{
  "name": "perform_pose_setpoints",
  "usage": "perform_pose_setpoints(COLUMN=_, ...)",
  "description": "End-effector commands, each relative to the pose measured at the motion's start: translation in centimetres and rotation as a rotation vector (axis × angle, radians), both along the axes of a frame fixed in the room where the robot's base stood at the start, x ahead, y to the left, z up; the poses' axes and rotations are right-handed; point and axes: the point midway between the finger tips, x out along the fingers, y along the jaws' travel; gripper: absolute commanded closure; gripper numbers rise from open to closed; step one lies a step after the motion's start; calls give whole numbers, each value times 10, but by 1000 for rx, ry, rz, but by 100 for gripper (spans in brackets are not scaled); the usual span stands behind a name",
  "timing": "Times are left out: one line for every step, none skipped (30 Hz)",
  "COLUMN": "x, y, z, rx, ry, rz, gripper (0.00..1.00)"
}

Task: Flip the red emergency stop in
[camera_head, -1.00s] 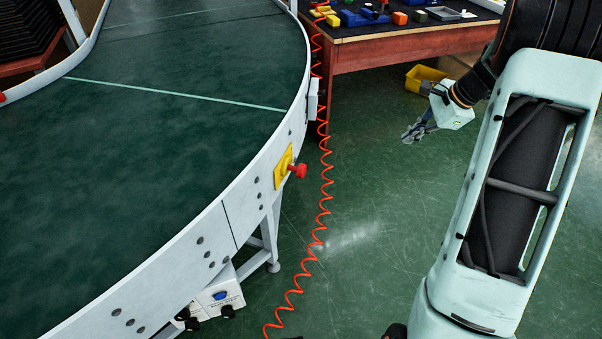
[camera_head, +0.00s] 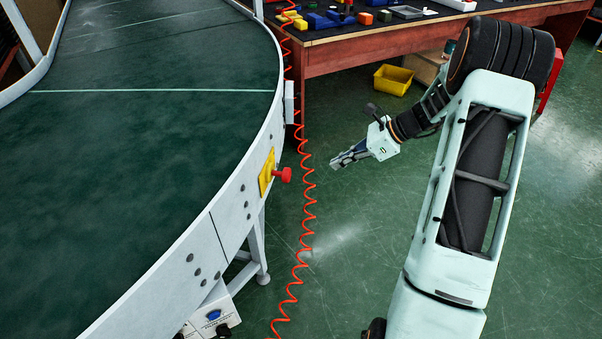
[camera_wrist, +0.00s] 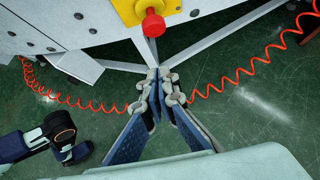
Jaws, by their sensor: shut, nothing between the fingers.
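The red emergency stop (camera_head: 283,175) sticks out from a yellow plate (camera_head: 266,171) on the outer side wall of the curved conveyor. In the wrist view the red knob (camera_wrist: 153,24) shows at the top middle on its yellow plate (camera_wrist: 128,10), beyond my fingertips. My gripper (camera_head: 334,164) is to the right of the knob in the head view, apart from it, pointing left towards the conveyor. In the wrist view my gripper (camera_wrist: 160,72) has its fingertips together below the knob, with nothing held.
The conveyor's white side wall (camera_head: 228,215) curves along the left. A coiled red cable (camera_head: 306,200) hangs between conveyor and gripper. A workbench (camera_head: 400,46) with several parts stands behind, near a yellow bin (camera_head: 393,79). Green floor is clear around my arm.

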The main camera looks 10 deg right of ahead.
Motion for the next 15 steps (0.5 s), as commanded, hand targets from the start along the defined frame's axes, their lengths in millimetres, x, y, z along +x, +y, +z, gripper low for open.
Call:
perform_pose_setpoints(x=0, y=1, z=-1, rx=0, ry=-1, rz=1, gripper=100)
perform_pose_setpoints(x=1, y=2, z=-2, rx=0, ry=0, rz=1, gripper=100)
perform_pose_setpoints(x=1, y=3, z=-4, rx=0, ry=0, rz=1, gripper=100)
perform_pose_setpoints(x=2, y=5, z=-6, rx=0, ry=0, rz=1, gripper=100)
perform_pose_setpoints(x=3, y=7, z=-9, rx=0, ry=0, rz=1, gripper=100)
perform_pose_setpoints(x=4, y=11, z=-13, rx=0, ry=1, rz=2, gripper=100)
perform_pose_setpoints(x=6, y=14, z=-17, rx=0, ry=0, rz=3, gripper=100)
perform_pose_setpoints(x=7, y=18, z=-21, rx=0, ry=1, rz=4, gripper=100)
perform_pose_setpoints(x=10, y=23, z=-27, rx=0, ry=1, rz=4, gripper=100)
perform_pose_setpoints(x=11, y=27, z=-32, rx=1, ry=1, rz=4, gripper=100)
perform_pose_setpoints(x=13, y=32, z=-37, rx=1, ry=2, rz=5, gripper=100)
perform_pose_setpoints(x=15, y=37, z=-43, rx=1, ry=1, rz=4, gripper=100)
perform_pose_setpoints(x=18, y=42, z=-48, rx=1, ry=1, rz=4, gripper=100)
perform_pose_setpoints(x=20, y=46, z=-52, rx=1, ry=1, rz=4, gripper=100)
perform_pose_setpoints(x=22, y=51, z=-59, rx=0, ry=1, rz=4, gripper=100)
